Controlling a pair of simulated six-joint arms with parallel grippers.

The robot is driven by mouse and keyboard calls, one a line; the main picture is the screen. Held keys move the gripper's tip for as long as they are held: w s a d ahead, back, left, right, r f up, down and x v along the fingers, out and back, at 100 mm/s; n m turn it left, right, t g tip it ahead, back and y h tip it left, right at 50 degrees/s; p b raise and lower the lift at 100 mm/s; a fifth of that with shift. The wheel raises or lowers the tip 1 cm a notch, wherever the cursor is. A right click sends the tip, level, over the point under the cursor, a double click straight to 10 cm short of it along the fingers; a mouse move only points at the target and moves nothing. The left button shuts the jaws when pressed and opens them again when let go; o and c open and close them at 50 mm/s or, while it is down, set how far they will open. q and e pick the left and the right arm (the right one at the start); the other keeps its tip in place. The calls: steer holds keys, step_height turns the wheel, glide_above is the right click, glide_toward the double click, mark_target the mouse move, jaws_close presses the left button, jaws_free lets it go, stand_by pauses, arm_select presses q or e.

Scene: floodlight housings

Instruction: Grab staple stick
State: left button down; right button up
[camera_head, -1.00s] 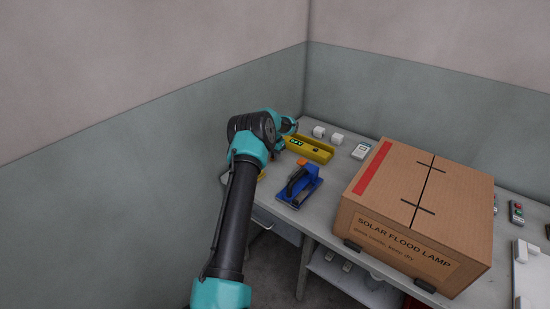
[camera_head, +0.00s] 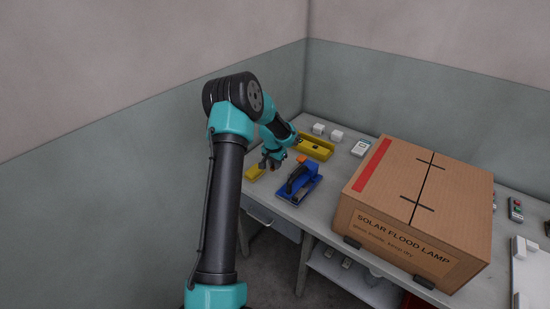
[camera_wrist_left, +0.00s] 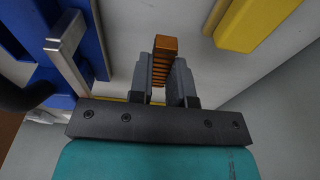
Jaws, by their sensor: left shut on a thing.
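The staple stick (camera_wrist_left: 163,62), a ribbed copper-orange bar, is between the two grey fingers of my left gripper (camera_wrist_left: 165,78) in the left wrist view. The fingers are shut on it, and its end sticks out past the fingertips. In the head view my left gripper (camera_head: 271,162) is over the left end of the table, just left of the blue stapler (camera_head: 299,184). The stick cannot be made out there. The stapler's blue body also shows at the left of the wrist view (camera_wrist_left: 88,35). My right gripper is not in view.
A small yellow block (camera_head: 255,173) lies near the table's left edge. A yellow tray (camera_head: 316,148) is behind the stapler. White blocks (camera_head: 318,129) and a meter-like device (camera_head: 360,148) stand further back. A large cardboard box (camera_head: 420,200) fills the middle right.

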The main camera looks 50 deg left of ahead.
arm_select(q)
steer(key=shift+s+d+r, duration=0.2)
steer(key=shift+s+d, duration=1.1)
steer(key=shift+d, duration=0.15)
